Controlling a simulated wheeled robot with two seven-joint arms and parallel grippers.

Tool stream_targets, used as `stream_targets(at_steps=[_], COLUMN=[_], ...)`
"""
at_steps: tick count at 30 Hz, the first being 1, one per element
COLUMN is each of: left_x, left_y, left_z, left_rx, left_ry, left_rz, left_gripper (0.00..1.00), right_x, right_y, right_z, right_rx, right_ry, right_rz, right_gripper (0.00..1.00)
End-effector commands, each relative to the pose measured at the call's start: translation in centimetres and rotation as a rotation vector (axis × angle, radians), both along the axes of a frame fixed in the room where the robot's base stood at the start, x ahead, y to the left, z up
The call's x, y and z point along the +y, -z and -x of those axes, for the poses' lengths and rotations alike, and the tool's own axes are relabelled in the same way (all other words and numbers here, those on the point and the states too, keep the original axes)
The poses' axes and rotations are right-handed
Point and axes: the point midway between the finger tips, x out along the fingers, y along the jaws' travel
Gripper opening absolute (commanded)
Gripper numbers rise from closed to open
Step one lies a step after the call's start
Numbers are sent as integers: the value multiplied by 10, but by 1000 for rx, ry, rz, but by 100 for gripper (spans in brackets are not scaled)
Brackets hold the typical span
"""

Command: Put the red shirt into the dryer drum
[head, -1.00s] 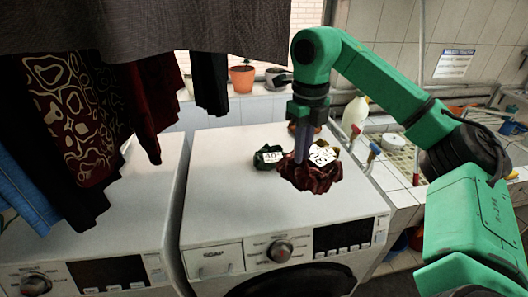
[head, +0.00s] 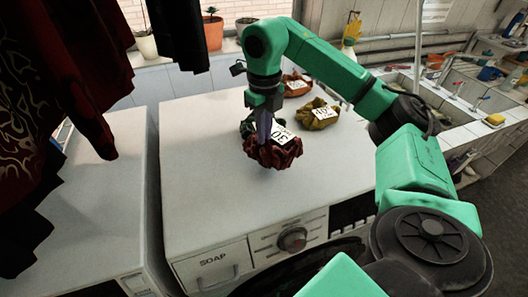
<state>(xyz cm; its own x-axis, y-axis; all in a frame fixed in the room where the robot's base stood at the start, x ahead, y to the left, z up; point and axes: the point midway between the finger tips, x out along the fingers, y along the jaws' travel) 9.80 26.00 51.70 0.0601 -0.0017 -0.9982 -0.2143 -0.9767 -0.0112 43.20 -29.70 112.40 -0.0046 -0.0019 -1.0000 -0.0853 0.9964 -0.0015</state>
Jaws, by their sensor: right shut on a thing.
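The red shirt (head: 279,157) is a crumpled dark red bundle with a white tag marked 30, on or just above the top of the right-hand machine. My right gripper (head: 264,143) points down and is shut on the red shirt. The front-loading machine (head: 200,190) has a drawer marked SOAP, a knob (head: 292,239) and a dark round door (head: 290,275) low at its front, mostly cut off and covered by my arm. I cannot tell whether that door is open, and the drum's inside does not show. My left gripper is not in view.
A second white machine (head: 100,200) stands at the left. Dark clothes (head: 65,90) hang over it. A tiled sink (head: 480,105) is at the right.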

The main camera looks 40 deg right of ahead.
Motion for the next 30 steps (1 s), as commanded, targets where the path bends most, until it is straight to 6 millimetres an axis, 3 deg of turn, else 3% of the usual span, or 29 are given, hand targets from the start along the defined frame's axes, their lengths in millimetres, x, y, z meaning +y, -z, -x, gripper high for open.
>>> stream_targets(at_steps=[6,9,17,18,20,30], left_x=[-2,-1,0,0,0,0], left_y=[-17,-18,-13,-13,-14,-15], left_z=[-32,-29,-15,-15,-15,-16], left_rx=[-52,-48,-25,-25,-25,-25], left_ry=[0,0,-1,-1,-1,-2], left_rz=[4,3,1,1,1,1], left_gripper=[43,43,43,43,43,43], right_x=[-1,0,0,0,0,0], right_y=[34,45,49,50,49,47], right_z=[1,1,1,1,1,0], right_rx=[4,1,0,0,0,-1], right_ry=[1,0,-1,-1,-1,-1], right_rz=[1,0,0,0,0,0], right_gripper=[0,0,0,17,40,43])
